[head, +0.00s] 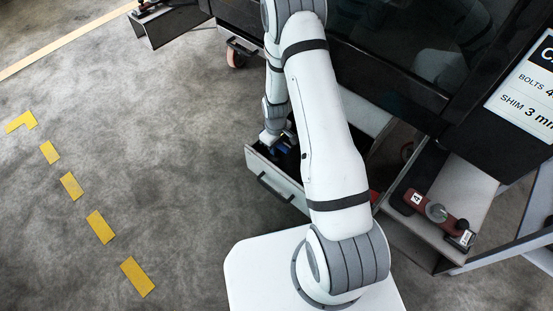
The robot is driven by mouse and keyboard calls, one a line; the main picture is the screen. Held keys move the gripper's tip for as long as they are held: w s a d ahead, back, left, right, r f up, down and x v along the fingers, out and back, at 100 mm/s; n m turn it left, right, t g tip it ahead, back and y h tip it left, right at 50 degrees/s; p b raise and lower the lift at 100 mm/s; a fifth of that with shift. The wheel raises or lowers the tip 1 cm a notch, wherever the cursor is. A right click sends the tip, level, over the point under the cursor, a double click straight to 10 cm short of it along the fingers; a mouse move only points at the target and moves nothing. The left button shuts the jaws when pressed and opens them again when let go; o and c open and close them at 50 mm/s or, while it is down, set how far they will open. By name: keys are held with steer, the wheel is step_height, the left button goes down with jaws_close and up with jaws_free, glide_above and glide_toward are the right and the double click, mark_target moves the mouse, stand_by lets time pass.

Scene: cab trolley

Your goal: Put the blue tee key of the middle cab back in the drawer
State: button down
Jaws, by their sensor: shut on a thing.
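My gripper (270,137) is small in the head view, over the left end of an open drawer (289,184) under the dark cab. A blue thing (281,149), which looks like the blue tee key, shows right at the fingers. My gripper is shut on it. My arm hides much of the drawer's inside and the right part of its front. I cannot tell whether the key touches the drawer floor.
Another open tray (455,246) at the right holds a red tool (431,210) with a white tag. A sign (530,90) hangs above it. A further open drawer (166,24) is at the top left. Grey floor with yellow marks (101,227) lies free at the left.

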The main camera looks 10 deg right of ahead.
mark_target(276, 156)
step_height(276, 156, down, 6)
steer(key=shift+d+r+b, duration=0.1)
steer(key=shift+b, duration=0.85)
steer(key=c, duration=1.3)
jaws_free()
